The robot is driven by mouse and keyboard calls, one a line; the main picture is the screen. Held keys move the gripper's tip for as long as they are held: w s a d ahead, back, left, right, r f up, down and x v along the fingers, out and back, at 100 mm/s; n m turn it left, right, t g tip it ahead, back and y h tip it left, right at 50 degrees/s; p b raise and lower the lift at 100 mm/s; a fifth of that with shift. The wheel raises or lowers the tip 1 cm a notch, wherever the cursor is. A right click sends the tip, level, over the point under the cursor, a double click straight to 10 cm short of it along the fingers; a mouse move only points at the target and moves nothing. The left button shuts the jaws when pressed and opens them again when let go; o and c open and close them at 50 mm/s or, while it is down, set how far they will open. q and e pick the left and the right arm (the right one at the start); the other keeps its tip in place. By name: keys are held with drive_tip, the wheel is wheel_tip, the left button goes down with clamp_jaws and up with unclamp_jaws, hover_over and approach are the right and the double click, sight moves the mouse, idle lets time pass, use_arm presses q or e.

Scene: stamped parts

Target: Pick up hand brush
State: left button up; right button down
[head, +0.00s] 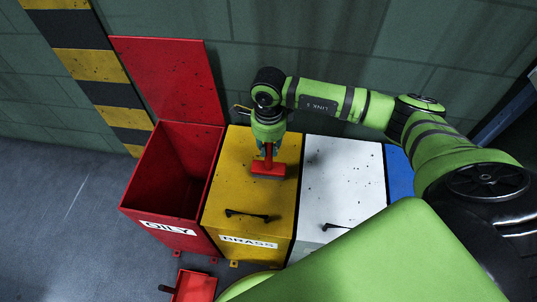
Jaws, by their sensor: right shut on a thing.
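The red hand brush (268,169) is over the top of the yellow bin marked BRASS. My right gripper (268,149) points down from above and is shut on the brush's upright handle. The brush head shows below the fingers; I cannot tell whether it touches the lid. My left gripper is not in view.
An open red bin marked OILY (167,230), its lid raised against the wall, stands left of the yellow bin (228,198). A white bin (343,175) and a blue bin (398,172) stand to the right. A red dustpan-like thing (195,287) is at the bottom. Floor at left is clear.

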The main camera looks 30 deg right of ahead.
drive_tip(key=shift+r, duration=0.1)
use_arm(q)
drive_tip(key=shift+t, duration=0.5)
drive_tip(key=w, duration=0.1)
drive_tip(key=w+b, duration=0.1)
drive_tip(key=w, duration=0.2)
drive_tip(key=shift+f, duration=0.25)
use_arm(e)
drive_tip(key=s+d+r, duration=0.7)
drive_tip(key=d+r, duration=0.2)
drive_tip(key=r, duration=0.1)
drive_tip(key=shift+s+r, duration=0.15)
drive_tip(key=shift+r, duration=0.25)
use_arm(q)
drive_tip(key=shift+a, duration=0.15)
use_arm(e)
drive_tip(key=shift+d, duration=0.1)
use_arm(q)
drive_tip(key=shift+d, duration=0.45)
